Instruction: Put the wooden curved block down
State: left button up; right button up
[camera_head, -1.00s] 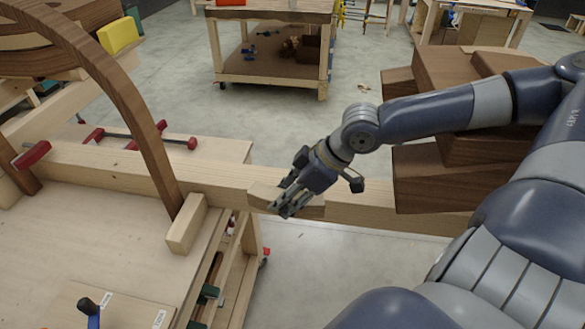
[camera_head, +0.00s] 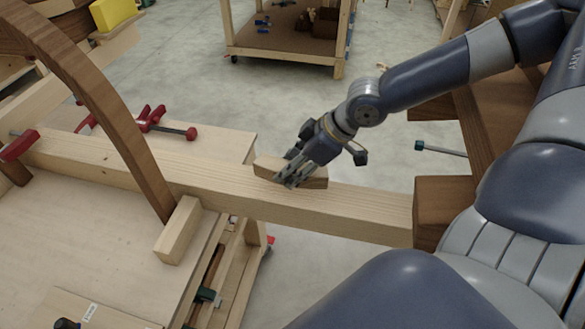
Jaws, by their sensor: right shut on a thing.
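My right gripper (camera_head: 290,182) is shut on a small light-wood block, the wooden curved block (camera_head: 316,183), with its fingers across the block's middle. One end of the block shows left of the fingers and the other end right of them. The block is over the top of a long pale wooden beam (camera_head: 365,209); I cannot tell whether it touches the beam. Its curve is hard to make out because the fingers hide part of it. My left gripper is not in view.
A dark curved wooden arch (camera_head: 125,130) stands at the left. A pale rectangular block (camera_head: 178,231) lies by its foot on the workbench (camera_head: 90,240). A red clamp (camera_head: 150,120) lies behind the beam. Dark brown wooden blocks (camera_head: 440,200) are at the right.

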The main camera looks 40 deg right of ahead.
jog(key=f, duration=0.1)
jog(key=f+b, duration=0.1)
jog(key=f, duration=0.1)
jog(key=shift+w+d, duration=0.1)
jog(key=shift+d, duration=0.2)
jog(key=shift+a+f+b, duration=0.1)
jog(key=shift+f+b, duration=0.2)
jog(key=shift+f, duration=0.45)
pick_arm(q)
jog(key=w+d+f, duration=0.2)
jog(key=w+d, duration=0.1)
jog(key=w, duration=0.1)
pick_arm(e)
jog(key=o, duration=1.1)
jog(key=shift+o, duration=0.8)
jog(key=shift+r+p, duration=0.3)
jog(key=shift+r, duration=0.1)
jog(key=p+v, duration=0.3)
jog(key=v, duration=0.2)
jog(key=shift+r, duration=0.1)
jog(key=shift+p+v, duration=0.55)
jog(key=shift+v, duration=0.25)
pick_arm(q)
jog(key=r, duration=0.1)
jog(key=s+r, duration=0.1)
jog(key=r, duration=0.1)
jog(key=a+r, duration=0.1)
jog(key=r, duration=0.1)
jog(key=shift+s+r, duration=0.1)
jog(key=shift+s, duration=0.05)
